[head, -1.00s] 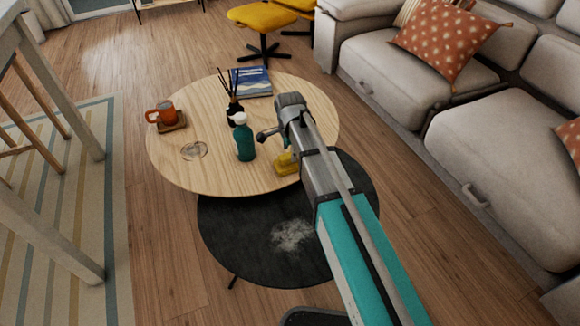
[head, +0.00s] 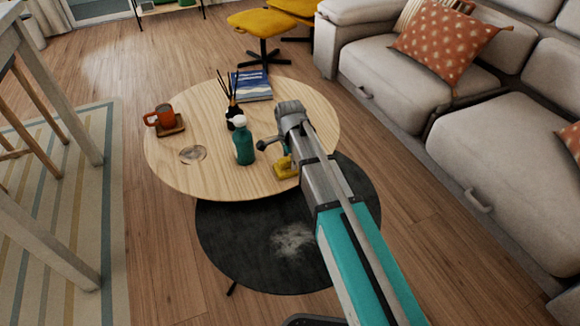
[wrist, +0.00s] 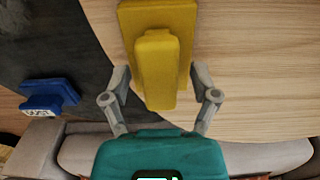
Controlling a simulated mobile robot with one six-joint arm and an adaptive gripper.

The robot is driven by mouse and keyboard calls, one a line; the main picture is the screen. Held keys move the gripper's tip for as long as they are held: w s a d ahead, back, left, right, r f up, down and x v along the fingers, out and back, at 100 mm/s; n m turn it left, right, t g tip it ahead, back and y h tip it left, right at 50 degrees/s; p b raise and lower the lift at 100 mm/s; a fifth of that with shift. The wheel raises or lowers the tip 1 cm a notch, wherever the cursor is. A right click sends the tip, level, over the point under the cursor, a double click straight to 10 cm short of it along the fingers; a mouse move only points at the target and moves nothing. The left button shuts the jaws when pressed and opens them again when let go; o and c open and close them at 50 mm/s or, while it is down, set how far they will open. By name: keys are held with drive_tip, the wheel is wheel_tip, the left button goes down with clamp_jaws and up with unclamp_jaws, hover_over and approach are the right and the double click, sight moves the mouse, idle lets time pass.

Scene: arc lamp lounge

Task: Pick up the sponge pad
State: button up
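The yellow sponge pad (wrist: 184,14), a flat block with a raised yellow grip on top, lies on the light wooden round table (head: 190,180) near its front right edge. In the head view the pad (head: 282,168) shows only in part beside my arm. My gripper (wrist: 160,72) is open in the wrist view, one finger on each side of the yellow grip. Small gaps seem to remain between fingers and grip. In the head view my gripper's fingers (head: 274,146) are only partly visible above the pad.
A teal bottle (head: 244,148) with a white cap stands just left of the pad. A reed diffuser (head: 232,112), book (head: 252,88) and orange mug (head: 163,115) are farther off. A blue pad (wrist: 50,92) with a label lies over the lower black table (head: 245,255).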

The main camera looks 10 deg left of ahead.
clamp_jaws()
drive_tip(key=shift+r, duration=0.15)
idle(0.4)
wheel_tip(320, 180, up, 3)
drive_tip(key=p, duration=0.3)
drive_tip(key=s+d+r+p, duration=0.5)
drive_tip(key=s+r+p, duration=0.4)
drive_tip(key=s, duration=0.4)
drive_tip(key=shift+d+r+p, duration=0.15)
drive_tip(key=shift+r+p, duration=0.2)
drive_tip(key=shift+p, duration=0.15)
